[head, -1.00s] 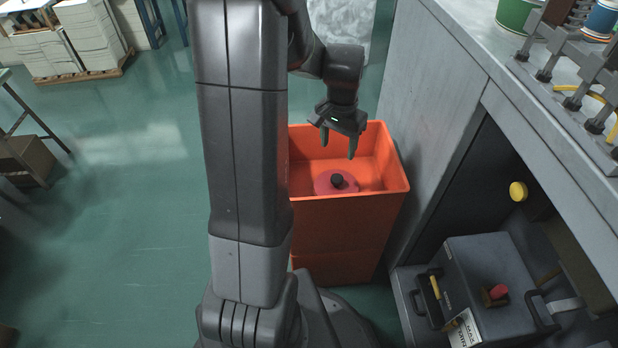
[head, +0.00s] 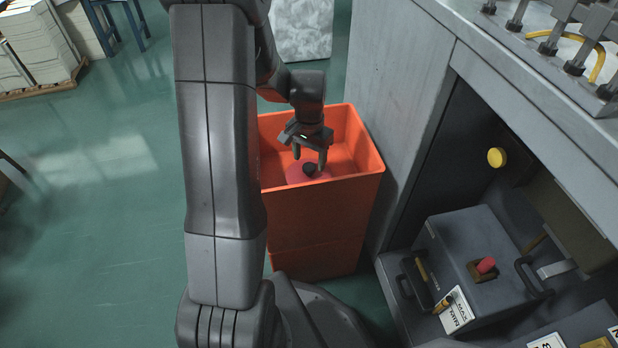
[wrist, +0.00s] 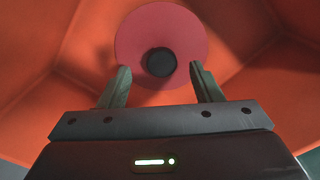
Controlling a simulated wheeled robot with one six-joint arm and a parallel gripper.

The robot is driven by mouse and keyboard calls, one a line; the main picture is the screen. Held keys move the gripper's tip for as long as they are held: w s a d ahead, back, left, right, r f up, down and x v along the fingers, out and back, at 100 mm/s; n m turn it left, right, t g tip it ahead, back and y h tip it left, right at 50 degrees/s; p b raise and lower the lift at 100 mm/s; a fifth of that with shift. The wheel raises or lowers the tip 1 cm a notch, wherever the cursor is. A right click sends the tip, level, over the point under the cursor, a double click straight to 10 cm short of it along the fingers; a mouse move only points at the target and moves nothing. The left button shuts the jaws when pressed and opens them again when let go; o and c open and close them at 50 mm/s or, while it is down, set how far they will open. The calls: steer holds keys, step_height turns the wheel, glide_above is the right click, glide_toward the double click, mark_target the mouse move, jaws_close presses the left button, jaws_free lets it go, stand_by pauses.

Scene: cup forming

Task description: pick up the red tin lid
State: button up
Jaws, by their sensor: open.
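The red tin lid (head: 297,174) is a round disc with a black knob (head: 309,169) at its middle. It lies inside the orange bin, and the bin's near wall hides part of it in the head view. In the wrist view the lid (wrist: 184,38) faces the camera, with its knob (wrist: 161,62) ahead of the fingertips. My gripper (head: 309,167) is inside the top of the bin, fingers pointing down, just above the lid. In the wrist view my gripper (wrist: 160,69) is open, its fingers spread to either side of the knob with nothing between them.
The orange bin (head: 316,225) has tall walls around the lid and gripper. A grey cabinet (head: 390,100) stands close to its right. A grey toolbox (head: 480,255) lies at the lower right.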

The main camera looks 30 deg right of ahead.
mark_target(309, 166)
step_height(309, 166, down, 4)
steer(key=shift+w+f+b, duration=0.15)
steer(key=shift+f+b, duration=0.05)
steer(key=shift+b, duration=0.8)
steer(key=shift+r, duration=0.1)
steer(key=c, duration=1.1)
